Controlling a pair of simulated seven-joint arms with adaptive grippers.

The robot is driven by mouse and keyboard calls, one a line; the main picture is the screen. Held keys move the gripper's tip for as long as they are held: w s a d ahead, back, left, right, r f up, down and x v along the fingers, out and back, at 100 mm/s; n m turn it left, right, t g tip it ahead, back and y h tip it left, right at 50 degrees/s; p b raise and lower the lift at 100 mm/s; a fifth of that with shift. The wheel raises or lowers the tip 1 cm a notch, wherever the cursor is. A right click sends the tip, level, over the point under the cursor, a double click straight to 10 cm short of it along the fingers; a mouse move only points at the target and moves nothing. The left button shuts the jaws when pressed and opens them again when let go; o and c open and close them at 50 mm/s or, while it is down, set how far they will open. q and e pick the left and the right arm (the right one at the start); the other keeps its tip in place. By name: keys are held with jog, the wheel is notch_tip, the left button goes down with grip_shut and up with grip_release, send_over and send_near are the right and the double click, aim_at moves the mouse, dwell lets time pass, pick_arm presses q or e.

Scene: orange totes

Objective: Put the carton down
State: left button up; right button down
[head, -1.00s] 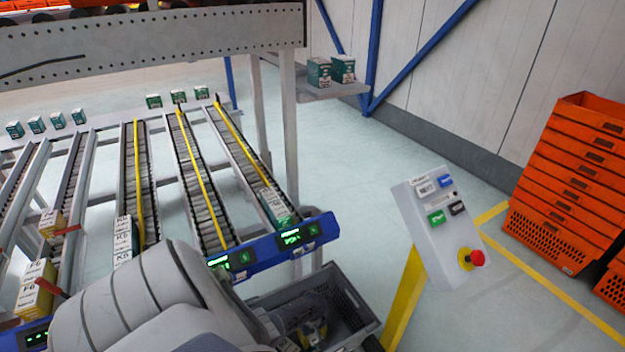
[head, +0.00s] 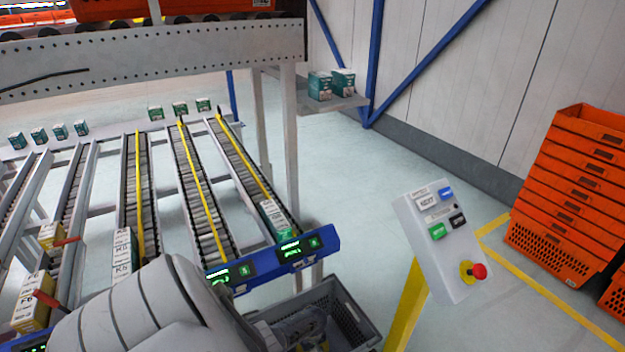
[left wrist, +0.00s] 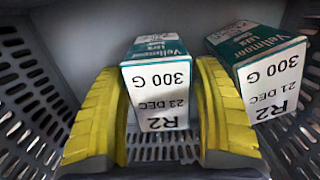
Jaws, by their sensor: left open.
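A white and teal carton marked "R2 23 DEC" (left wrist: 160,85) stands in the left wrist view between the two yellow fingers of my left gripper (left wrist: 160,130). The fingers are open, one on each side of it; a narrow gap shows on its left. A second carton, marked "R2 21 DEC" (left wrist: 268,75), leans to the right, outside the right finger. Both are inside a grey crate with slotted walls (left wrist: 30,75). In the head view my left arm reaches into this grey crate (head: 352,305); the fingertips are hard to make out there. My right gripper is not in view.
A control panel (head: 440,240) on a yellow post stands right of the crate. Conveyor lanes (head: 200,200) with a blue display bar (head: 275,257) lie left and behind. Orange totes (head: 570,190) are stacked at the far right. Cartons sit on a shelf (head: 330,103).

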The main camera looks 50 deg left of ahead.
pick_arm(q)
jog(key=shift+a+r, duration=0.15)
jog(key=shift+r, duration=2.95)
jog(key=shift+a+r, duration=0.1)
jog(key=shift+r, duration=3)
jog(key=shift+w, duration=0.1)
